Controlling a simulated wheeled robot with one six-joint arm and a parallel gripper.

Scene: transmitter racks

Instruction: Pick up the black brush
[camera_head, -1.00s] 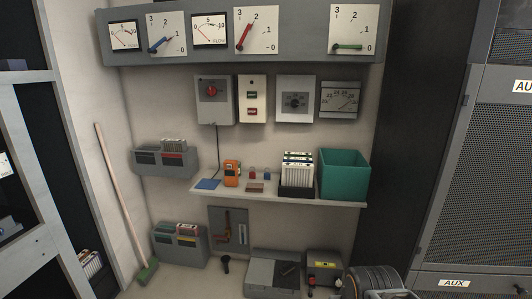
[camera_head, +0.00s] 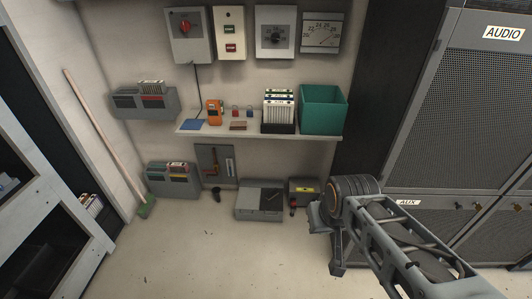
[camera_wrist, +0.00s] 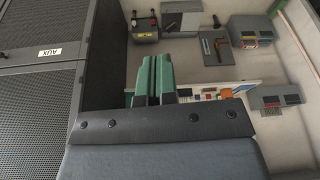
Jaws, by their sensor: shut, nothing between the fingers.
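A small black object (camera_head: 216,193) stands on the floor in front of the wall panel; it may be the black brush, but it is too small to be sure. It also shows near the top of the wrist view (camera_wrist: 217,21), which is upside down. My gripper (camera_wrist: 157,58) shows in the wrist view with its two greenish fingers together and nothing between them. It is well apart from the black object. In the head view my arm is at the lower right, and the fingertips cannot be made out.
A shelf (camera_head: 225,130) carries an orange meter (camera_head: 215,112), a card rack (camera_head: 279,112) and a teal bin (camera_head: 323,108). Below are a grey box (camera_head: 258,203) and a yellow-labelled box (camera_head: 304,187). A broom (camera_head: 103,140) leans left. The floor in front is clear.

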